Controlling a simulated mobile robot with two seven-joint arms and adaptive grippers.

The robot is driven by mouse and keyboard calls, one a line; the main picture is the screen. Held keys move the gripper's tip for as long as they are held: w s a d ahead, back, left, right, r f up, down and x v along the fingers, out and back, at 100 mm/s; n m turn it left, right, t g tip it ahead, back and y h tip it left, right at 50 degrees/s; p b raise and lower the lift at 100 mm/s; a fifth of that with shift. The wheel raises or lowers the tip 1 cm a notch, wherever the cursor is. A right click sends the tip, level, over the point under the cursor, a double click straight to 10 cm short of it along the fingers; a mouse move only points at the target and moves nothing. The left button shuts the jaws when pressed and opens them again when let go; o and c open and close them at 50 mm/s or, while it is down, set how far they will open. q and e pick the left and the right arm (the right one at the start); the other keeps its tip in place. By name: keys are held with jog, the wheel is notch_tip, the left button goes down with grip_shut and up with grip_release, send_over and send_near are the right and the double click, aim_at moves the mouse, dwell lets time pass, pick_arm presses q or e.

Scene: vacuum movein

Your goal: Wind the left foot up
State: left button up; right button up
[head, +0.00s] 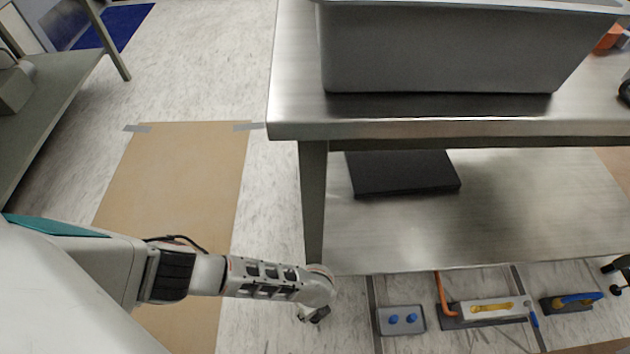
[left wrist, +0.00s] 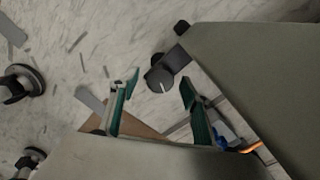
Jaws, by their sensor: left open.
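In the left wrist view a dark round foot (left wrist: 160,79) with a white mark shows just beyond the fingertips, apart from them. A short dark piece joins it to a large grey-green surface at the right. My left gripper (left wrist: 158,87) is open, with green-lined fingers on either side of the foot's line and nothing between them. In the head view the left gripper (head: 314,315) is low by the steel table's left front leg (head: 313,200). The leg's lower end is hidden behind my wrist. My right gripper is not recognisable in view.
The steel table (head: 400,128) carries a grey bin (head: 450,50); a black slab (head: 402,172) lies on its lower shelf (head: 490,210). A brown floor sheet (head: 180,190) lies left.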

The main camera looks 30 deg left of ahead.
pick_arm(q)
notch_tip(320, 180, up, 12)
dwell(0.6)
